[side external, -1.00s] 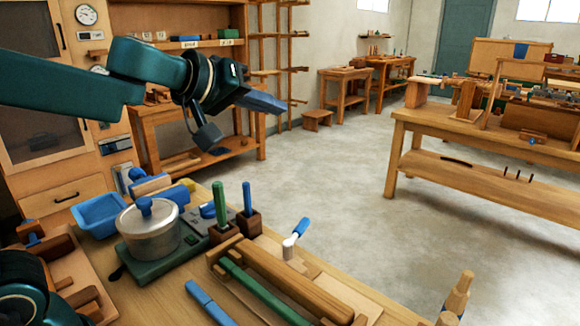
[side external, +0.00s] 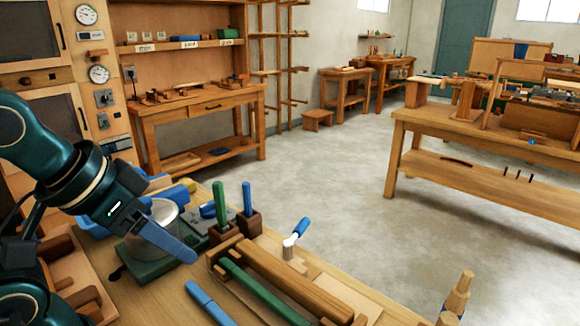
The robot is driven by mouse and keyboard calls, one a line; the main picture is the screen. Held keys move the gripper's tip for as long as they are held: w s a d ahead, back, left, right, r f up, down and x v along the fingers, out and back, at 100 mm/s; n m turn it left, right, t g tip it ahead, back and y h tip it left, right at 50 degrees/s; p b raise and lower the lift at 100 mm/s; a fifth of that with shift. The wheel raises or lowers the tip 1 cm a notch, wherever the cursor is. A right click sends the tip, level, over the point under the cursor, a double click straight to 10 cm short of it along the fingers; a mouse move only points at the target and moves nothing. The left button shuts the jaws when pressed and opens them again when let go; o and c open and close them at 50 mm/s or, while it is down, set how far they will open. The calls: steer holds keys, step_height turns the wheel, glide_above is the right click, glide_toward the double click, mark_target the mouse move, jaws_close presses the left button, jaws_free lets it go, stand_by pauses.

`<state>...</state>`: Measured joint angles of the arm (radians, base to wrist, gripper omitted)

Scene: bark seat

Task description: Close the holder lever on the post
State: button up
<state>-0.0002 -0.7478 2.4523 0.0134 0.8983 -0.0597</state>
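The holder lever (side external: 300,228) has a blue grip and a white arm. I see nothing held at the fingertips. My gripper hides part of a round metal pot.
The pot's green base (side external: 150,268) is beside my gripper. A green-handled tool (side external: 219,203) and a blue-handled tool (side external: 247,198) stand in wooden blocks between gripper and lever. A wooden frame with a green bar (side external: 262,292) lies in front. A blue pen-like object (side external: 208,302) lies nearby.

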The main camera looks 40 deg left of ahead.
steer(key=w+r+n+t, duration=0.1)
steer(key=w+r, duration=0.5)
steer(key=w, duration=0.3)
steer(key=n+g+y, duration=0.1)
steer(key=n+g, duration=0.1)
steer(key=g, duration=0.1)
glide_above(301, 224)
steer(key=s, duration=0.2)
steer(key=f, duration=1.4)
steer(key=shift+s+d+f, duration=0.15)
steer(key=shift+d+f, duration=0.1)
steer(key=shift+d, duration=0.1)
steer(key=shift+f, duration=0.75)
steer(key=shift+x, duration=2)
steer(key=shift+r, duration=0.1)
jaws_close()
